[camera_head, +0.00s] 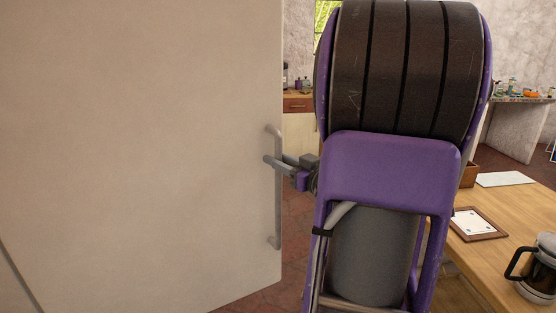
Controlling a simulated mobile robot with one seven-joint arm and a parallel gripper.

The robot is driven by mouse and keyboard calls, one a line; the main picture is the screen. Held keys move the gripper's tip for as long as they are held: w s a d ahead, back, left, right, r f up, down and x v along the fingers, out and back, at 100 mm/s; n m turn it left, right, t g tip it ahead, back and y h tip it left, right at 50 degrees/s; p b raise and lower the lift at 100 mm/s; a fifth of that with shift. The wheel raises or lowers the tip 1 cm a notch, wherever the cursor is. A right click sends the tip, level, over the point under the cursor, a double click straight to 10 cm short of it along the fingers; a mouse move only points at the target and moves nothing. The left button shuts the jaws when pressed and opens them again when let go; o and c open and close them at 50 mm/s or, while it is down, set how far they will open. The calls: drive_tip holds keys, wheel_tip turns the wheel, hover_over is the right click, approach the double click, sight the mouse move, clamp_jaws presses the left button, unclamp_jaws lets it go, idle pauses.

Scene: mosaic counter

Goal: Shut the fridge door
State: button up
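The fridge door (140,140) is a large, plain off-white panel filling the left half of the view. Its right edge stands free, with floor and room showing beyond it, and the fridge's inside is not in view. A grey vertical bar handle (277,215) sits near that edge. My gripper (272,164) is at the upper part of the handle, with a finger reaching across it. The small, overlapping view does not show whether the fingers are closed on the bar. My purple and dark arm hides the middle right of the scene.
A wooden table (522,210) stands at the lower right, with a glass coffee press (540,272), a framed paper (476,224) and a pale board (505,180). A counter (524,100) with small items is behind. Reddish floor (297,225) shows between door and arm.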

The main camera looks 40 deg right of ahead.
clamp_jaws()
idle(1.1)
